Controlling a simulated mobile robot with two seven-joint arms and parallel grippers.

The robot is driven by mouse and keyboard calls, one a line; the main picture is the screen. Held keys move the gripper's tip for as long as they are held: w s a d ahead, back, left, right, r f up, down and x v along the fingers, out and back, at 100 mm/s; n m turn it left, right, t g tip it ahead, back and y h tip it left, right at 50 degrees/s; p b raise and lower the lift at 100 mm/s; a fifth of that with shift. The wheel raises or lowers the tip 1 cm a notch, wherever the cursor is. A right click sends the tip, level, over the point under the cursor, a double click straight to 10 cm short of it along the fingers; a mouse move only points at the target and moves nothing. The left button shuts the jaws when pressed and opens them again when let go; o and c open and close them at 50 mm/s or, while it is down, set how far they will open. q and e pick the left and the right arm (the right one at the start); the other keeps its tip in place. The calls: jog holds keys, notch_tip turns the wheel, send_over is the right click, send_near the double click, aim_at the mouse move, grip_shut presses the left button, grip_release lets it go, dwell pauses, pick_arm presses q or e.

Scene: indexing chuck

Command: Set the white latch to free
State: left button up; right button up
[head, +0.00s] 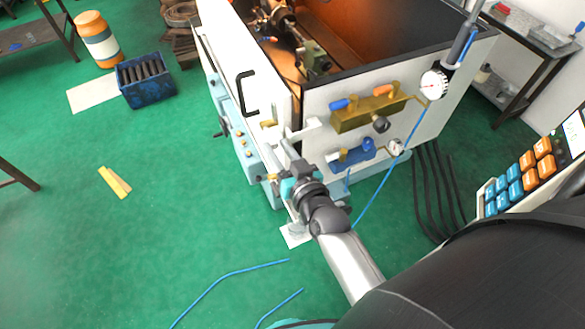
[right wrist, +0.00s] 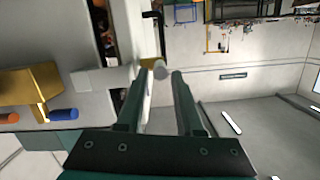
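The white latch (head: 305,128) is a short white bar at the front corner of the machine's white panel. In the right wrist view the latch (right wrist: 100,78) reaches from the panel toward my fingers. A pale rounded end shows between the fingertips, partly hidden by one finger. My right gripper (head: 288,150) is just below the latch in the head view. In the right wrist view the gripper (right wrist: 163,78) is open, its two fingers apart on either side of that rounded end. I cannot tell if either finger touches it. My left gripper is not in view.
A brass valve block (head: 365,113) with blue and orange handles is on the panel right of the latch. A blue valve block (head: 352,155) sits below it. A black door handle (head: 246,93) and a brass piece (head: 268,124) are to the left.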

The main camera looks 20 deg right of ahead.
jog(key=s+r, duration=0.1)
jog(key=s, duration=0.7)
jog(key=shift+r+b, duration=0.2)
jog(key=shift+b, duration=0.15)
jog(key=s+a+f+n+g+b, duration=0.1)
jog(key=s+f+g+b, duration=0.2)
jog(key=f, duration=0.9)
jog(key=s+a+f+n+g+y+b, duration=0.1)
jog(key=s+f+g+b, duration=0.3)
jog(key=f, duration=0.9)
jog(key=s+a+f+b, duration=0.15)
jog(key=f+b, duration=0.35)
jog(key=f, duration=0.7)
jog(key=s+d+f+n+g+b, duration=0.1)
jog(key=s+d+f+g+b, duration=0.1)
jog(key=s+f, duration=0.5)
jog(key=s+d+f+g+b, duration=0.2)
jog(key=s+f+b, duration=0.3)
jog(key=f, duration=0.5)
jog(key=s+d+f+n+g+h+b, duration=0.1)
jog(key=s+d+f+g+b, duration=0.1)
jog(key=s+f, duration=0.7)
jog(key=shift+s+d+f+n+g+b, duration=0.2)
jog(key=shift+d+n+g+b, duration=0.1)
jog(key=shift+g+b, duration=0.65)
